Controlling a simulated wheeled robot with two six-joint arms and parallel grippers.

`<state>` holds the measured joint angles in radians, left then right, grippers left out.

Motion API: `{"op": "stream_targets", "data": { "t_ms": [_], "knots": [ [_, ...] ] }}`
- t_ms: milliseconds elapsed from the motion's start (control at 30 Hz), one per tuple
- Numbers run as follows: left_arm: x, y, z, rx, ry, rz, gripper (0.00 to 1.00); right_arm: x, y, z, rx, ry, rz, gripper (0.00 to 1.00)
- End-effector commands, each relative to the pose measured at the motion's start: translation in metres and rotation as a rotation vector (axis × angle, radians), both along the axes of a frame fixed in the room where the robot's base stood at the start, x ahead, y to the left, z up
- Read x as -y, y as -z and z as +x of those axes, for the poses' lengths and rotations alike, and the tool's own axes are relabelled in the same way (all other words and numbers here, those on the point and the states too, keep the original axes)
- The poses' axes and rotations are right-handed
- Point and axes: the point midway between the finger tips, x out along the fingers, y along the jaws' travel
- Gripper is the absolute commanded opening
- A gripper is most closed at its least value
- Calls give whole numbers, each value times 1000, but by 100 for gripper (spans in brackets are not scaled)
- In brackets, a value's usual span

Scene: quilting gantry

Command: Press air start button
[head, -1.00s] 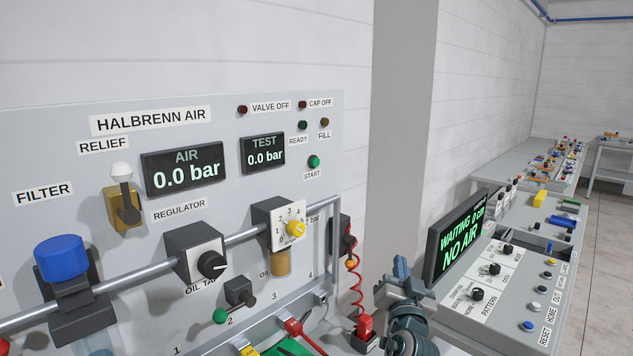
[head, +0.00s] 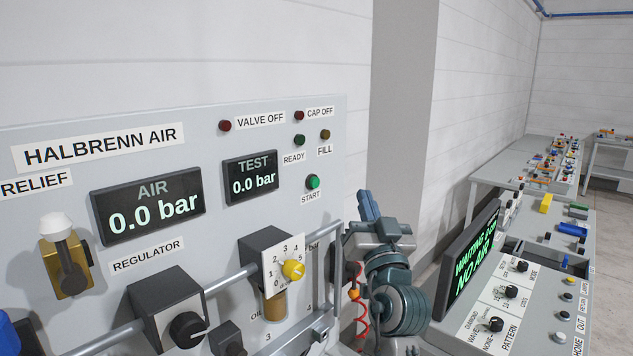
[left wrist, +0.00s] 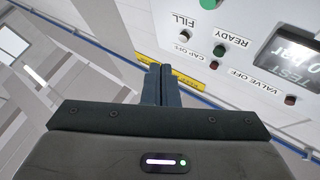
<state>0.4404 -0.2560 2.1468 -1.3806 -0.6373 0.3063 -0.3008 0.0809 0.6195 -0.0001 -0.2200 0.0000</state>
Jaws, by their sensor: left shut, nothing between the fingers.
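The green START button (head: 313,182) sits on the grey HALBRENN AIR panel (head: 210,235), above its START label. In the left wrist view the green button (left wrist: 208,3) shows at the top edge, partly cut off. My left gripper (head: 367,205) is shut and empty, with its fingers pointing up, right of the panel's edge in the head view. It is apart from the button. In the left wrist view its closed fingers (left wrist: 160,75) are left of the button. The AIR display (head: 148,206) and TEST display (head: 250,178) both read 0.0 bar. My right gripper is not in view.
A tilted screen (head: 467,262) reading NO AIR stands on the right. A control desk (head: 530,300) lies beside it.

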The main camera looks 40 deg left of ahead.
Motion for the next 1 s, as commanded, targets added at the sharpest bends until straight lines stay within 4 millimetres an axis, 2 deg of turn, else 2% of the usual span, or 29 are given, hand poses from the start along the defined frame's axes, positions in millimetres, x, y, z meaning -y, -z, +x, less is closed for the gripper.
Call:
{"op": "stream_targets", "data": {
  "t_ms": [167, 567, 800, 1000],
  "knots": [
    [-9, 0, 2, -4, 3, -4, 0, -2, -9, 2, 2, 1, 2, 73],
    [-60, -2, 5, -5, 0, 2, 0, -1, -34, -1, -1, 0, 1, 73],
    [-81, 2, 7, -3, 2, -1, 0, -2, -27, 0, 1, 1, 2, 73],
    [-86, 1, 7, -3, 2, -3, 0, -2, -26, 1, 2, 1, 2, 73]
  ]
}}
